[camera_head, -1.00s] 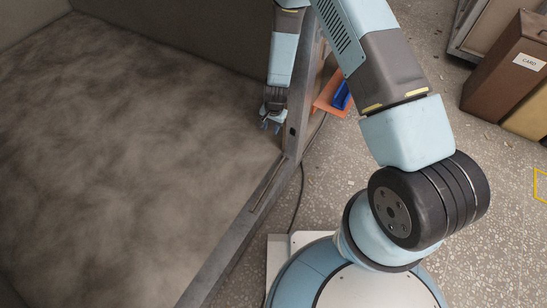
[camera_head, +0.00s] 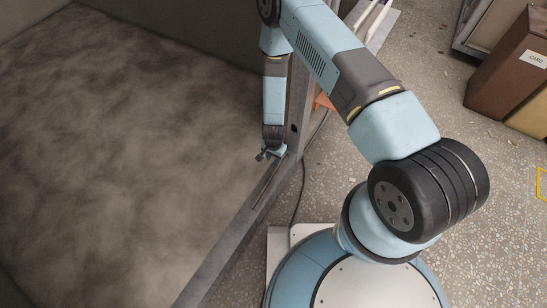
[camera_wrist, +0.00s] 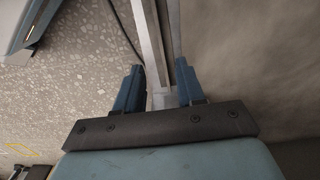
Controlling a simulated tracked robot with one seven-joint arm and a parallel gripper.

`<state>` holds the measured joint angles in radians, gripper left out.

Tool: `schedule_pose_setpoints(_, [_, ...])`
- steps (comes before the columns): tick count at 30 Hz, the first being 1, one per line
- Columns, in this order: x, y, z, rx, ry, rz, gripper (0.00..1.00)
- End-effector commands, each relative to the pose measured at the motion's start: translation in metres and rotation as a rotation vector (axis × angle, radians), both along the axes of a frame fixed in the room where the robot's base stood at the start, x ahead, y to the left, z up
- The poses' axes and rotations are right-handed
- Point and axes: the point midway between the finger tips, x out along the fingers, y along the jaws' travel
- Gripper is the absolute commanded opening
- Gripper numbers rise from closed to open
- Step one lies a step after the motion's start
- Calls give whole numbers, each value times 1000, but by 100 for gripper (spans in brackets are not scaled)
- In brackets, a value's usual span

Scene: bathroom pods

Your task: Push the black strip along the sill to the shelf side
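The sill (camera_head: 225,256) is a long grey ledge along the near edge of the pod. A thin dark strip (camera_head: 268,187) lies lengthwise along its top. My gripper (camera_head: 267,156) hangs low by the sill, close to the strip's far end; I cannot tell whether it touches. In the wrist view, the two blue fingers (camera_wrist: 158,92) are apart with nothing gripped between them, and the sill (camera_wrist: 147,32) runs up from the gap. A dark line shows along the sill there, but I cannot tell whether it is the strip.
An orange shelf (camera_head: 323,102) is mostly hidden behind my arm, outside the pod. A dark cable (camera_head: 300,185) runs on the speckled floor beside the sill. The pod's mottled floor (camera_head: 120,150) is clear. A brown bin (camera_head: 508,75) labelled CARD stands at the right.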

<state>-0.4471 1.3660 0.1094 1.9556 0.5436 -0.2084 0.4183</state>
Motion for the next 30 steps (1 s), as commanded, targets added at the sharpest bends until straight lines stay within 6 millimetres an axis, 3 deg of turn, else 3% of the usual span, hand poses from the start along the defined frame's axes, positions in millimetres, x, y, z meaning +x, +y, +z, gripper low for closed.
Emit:
schedule_pose_setpoints(7, [0, -1, -20, 0, 1, -1, 38])
schedule_pose_setpoints(24, [-1, -1, -106, 0, 1, 0, 38])
schedule_pose_setpoints(30, [0, -1, -127, 0, 0, 0, 38])
